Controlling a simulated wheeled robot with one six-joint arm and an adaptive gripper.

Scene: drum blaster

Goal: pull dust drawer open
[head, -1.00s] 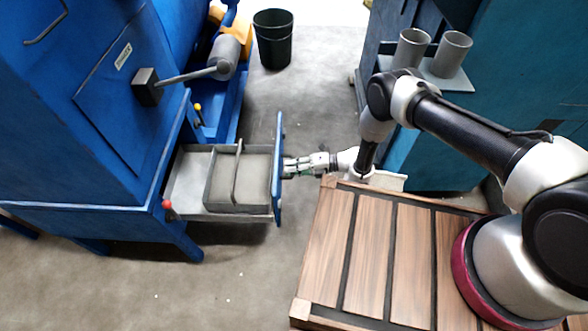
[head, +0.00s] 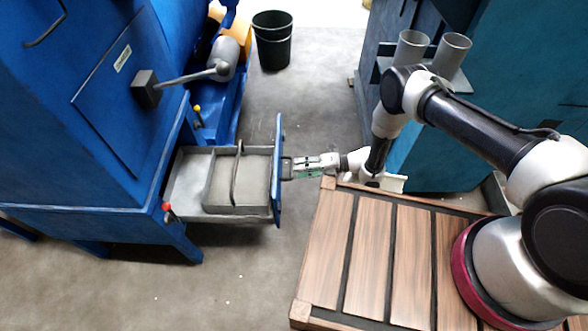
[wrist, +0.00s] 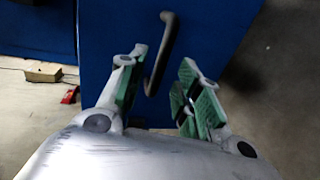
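The dust drawer (head: 187,181) is pulled out from under the blue machine. It is a grey metal tray with a blue front panel (head: 278,180) and a grey bin inside. My gripper (head: 290,167) is just to the right of the front panel. In the wrist view the gripper (wrist: 164,62) is open, its green-padded fingers apart with nothing held. The black curved drawer handle (wrist: 163,50) stands on the blue front ahead, near the left fingertip. I cannot tell whether the handle touches that finger.
A wooden slatted deck (head: 368,255) lies below my arm. The blue machine (head: 95,130) has a red-knobbed lever (head: 168,207) beside the drawer. A dark bucket (head: 273,40) stands at the back. A teal cabinet with grey cups (head: 452,55) is at right.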

